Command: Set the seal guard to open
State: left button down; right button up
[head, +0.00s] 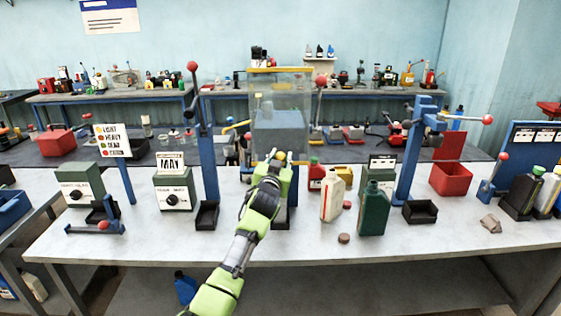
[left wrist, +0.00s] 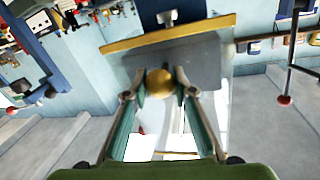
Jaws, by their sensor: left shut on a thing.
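The seal guard (head: 292,98) is a clear panel with a yellow bar along its top, upright at the middle of the bench. A blue-grey block shows through it. In the left wrist view the clear guard (left wrist: 215,105) and its yellow bar (left wrist: 165,38) lie beyond the fingers. My left gripper (head: 280,158) is at the guard's lower edge. Its fingers (left wrist: 160,90) are closed around a round yellow knob (left wrist: 160,82), which sits in front of the panel. How the knob joins the guard is hidden. My right gripper is out of view.
Red-ended levers (head: 193,67) stand on blue posts left and right of the guard. A cream jug (head: 332,200) and a green jug (head: 373,210) stand close to the right. A grey dial box (head: 174,190) stands left.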

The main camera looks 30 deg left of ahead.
pick_arm(q)
jog(key=shift+r, duration=0.45)
jog(key=c, duration=1.9)
grip_release()
jog(key=shift+o, duration=1.1)
jog(key=shift+f, duration=0.2)
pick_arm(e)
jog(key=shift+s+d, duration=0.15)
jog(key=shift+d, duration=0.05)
pick_arm(q)
jog(key=v, duration=1.2)
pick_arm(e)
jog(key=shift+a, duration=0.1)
